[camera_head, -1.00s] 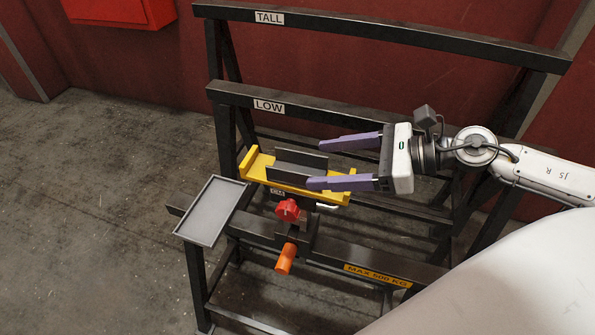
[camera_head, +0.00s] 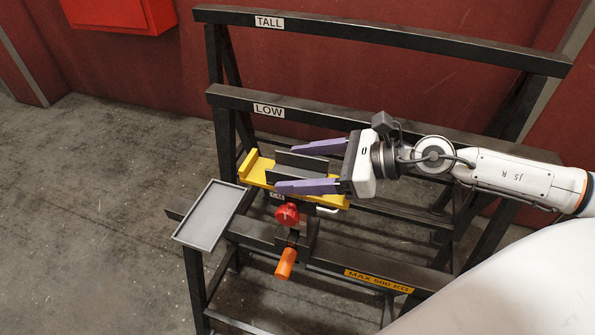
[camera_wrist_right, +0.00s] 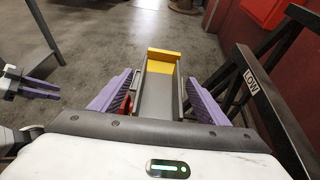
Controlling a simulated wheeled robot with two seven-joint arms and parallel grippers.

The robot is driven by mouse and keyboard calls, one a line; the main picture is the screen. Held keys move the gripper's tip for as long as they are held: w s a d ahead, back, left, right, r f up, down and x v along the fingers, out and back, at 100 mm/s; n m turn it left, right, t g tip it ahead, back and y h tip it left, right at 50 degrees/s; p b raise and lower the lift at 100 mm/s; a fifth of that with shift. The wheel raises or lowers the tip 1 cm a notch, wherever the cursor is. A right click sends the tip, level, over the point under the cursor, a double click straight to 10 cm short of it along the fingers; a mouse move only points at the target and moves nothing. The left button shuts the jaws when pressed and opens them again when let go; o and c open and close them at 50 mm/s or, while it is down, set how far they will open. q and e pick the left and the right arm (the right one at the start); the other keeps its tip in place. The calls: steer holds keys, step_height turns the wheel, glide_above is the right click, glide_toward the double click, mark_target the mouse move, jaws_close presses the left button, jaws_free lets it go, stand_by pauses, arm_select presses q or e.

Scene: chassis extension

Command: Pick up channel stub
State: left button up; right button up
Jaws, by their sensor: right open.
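The channel stub (camera_head: 302,162) is a dark grey U-shaped piece lying in a yellow cradle (camera_head: 251,169) on the rack. My right gripper (camera_head: 284,169) is open, with its purple fingers reaching over the stub from the right. In the right wrist view the stub (camera_wrist_right: 157,96) lies between the two spread fingers (camera_wrist_right: 161,76), with one finger on each side. I cannot tell whether either finger touches it. My left gripper (camera_wrist_right: 40,88) shows small at the left edge of the right wrist view; its opening is unclear.
A red knob (camera_head: 288,215) and an orange handle (camera_head: 286,263) sit below the cradle. A shallow grey tray (camera_head: 210,216) is at the rack's left end. Black rails marked LOW (camera_head: 330,119) and TALL (camera_head: 400,38) run behind. Open floor lies to the left.

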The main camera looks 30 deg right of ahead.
steer(key=shift+w+a+f, duration=0.1)
steer(key=shift+a, duration=0.1)
steer(key=c, duration=1.4)
steer(key=shift+w, duration=0.1)
steer(key=shift+c, duration=1.3)
